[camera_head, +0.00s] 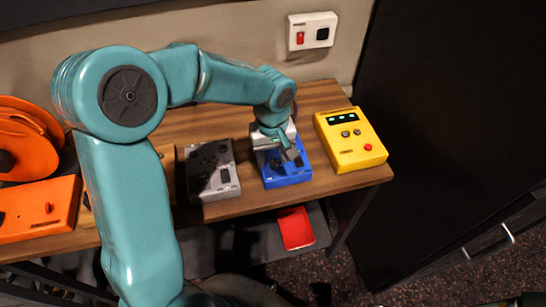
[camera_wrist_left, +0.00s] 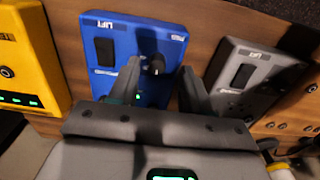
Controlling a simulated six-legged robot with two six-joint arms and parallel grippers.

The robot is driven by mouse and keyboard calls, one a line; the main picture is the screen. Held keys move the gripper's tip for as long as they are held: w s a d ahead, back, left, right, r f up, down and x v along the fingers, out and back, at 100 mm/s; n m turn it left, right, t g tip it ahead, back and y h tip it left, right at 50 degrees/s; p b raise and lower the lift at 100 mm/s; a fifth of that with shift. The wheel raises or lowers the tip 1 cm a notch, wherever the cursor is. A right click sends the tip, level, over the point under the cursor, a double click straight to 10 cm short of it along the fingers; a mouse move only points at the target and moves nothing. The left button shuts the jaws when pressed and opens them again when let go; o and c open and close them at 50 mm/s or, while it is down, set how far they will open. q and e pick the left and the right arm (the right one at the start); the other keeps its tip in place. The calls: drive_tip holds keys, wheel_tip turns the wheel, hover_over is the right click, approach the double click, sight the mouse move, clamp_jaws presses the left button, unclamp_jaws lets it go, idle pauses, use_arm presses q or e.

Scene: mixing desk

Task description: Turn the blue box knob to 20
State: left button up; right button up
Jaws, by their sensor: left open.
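The blue box (camera_head: 286,178) lies on the wooden desk between a grey box and a yellow box. In the left wrist view the blue box (camera_wrist_left: 112,41) shows a dark rocker switch marked LIFT and a black knob (camera_wrist_left: 155,64). My left gripper (camera_head: 291,156) is over the blue box and hides much of its top in the head view. In the left wrist view its two fingers (camera_wrist_left: 161,76) are apart, with the knob between them, nearer the left finger. I cannot tell whether a finger touches the knob. The knob's setting is too small to read.
The grey box (camera_head: 222,178) stands left of the blue box, close to the right finger in the wrist view. The yellow box (camera_head: 357,152) stands on the right. An orange box (camera_head: 35,222) is at far left. A red tray (camera_head: 296,228) lies below the desk's front edge.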

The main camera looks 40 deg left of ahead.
use_arm(q)
drive_tip(key=shift+w+d+f, duration=0.1)
drive_tip(key=shift+w+f, duration=0.1)
drive_tip(key=shift+f, duration=0.65)
drive_tip(key=shift+s, duration=0.15)
drive_tip(key=c, duration=0.3)
clamp_jaws()
drive_tip(key=shift+m, duration=0.3)
drive_tip(key=m, duration=0.3)
drive_tip(key=shift+b, duration=0.4)
drive_tip(key=shift+r+m, duration=0.1)
drive_tip(key=shift+m, duration=2.6)
